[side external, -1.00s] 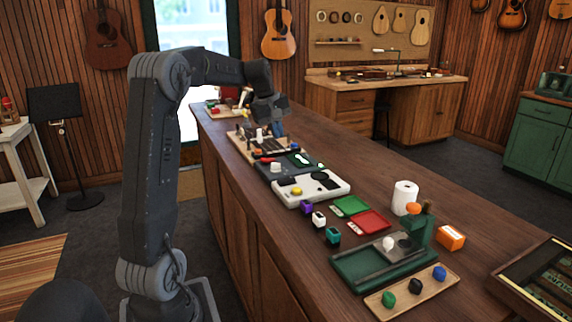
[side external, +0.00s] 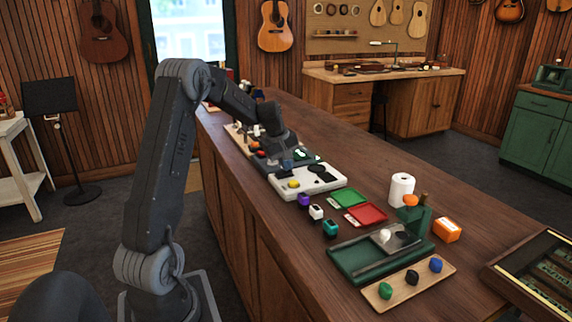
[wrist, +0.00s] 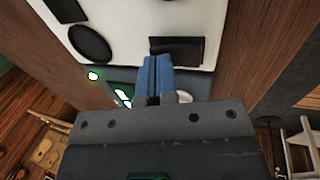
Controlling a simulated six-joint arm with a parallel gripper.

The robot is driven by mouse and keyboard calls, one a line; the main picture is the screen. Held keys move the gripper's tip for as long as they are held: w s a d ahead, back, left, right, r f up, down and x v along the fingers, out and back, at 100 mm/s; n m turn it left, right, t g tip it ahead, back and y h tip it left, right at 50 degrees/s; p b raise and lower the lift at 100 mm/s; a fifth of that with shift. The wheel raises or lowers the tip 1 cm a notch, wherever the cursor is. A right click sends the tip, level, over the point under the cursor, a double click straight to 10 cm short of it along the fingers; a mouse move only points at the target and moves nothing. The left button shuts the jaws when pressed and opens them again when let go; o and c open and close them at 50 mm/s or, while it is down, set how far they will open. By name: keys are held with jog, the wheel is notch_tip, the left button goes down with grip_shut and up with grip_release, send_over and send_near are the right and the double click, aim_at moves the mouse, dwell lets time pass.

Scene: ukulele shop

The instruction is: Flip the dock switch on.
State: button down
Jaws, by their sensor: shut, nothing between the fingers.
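My gripper (side external: 287,163) is shut and empty. It points down over the dark panel with white-lit ovals (side external: 300,154), near the far edge of the white board (side external: 310,189). In the wrist view its blue fingers (wrist: 157,62) are together. Beyond their tips is a dark rectangular piece (wrist: 177,50) on the white board (wrist: 125,51), beside a black disc (wrist: 88,43). Lit green-white marks (wrist: 95,76) show on the dark panel. A white round part (wrist: 184,97) is partly hidden by the gripper. I cannot tell for sure which part is the dock switch, or whether the fingertips touch anything.
A yellow knob (side external: 293,184) stands on the white board. Purple, white and teal blocks, a green tray (side external: 350,197), a red tray (side external: 368,214) and a paper roll (side external: 401,189) are nearer on the counter.

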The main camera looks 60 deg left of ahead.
jog(key=shift+f, duration=0.2)
jog(key=shift+w+f+g, duration=0.15)
jog(key=shift+w+g, duration=0.05)
jog(key=shift+g, duration=0.1)
jog(key=shift+s, duration=0.1)
jog(key=shift+s, duration=0.75)
jog(key=v, duration=1.4)
jog(key=shift+s, duration=0.4)
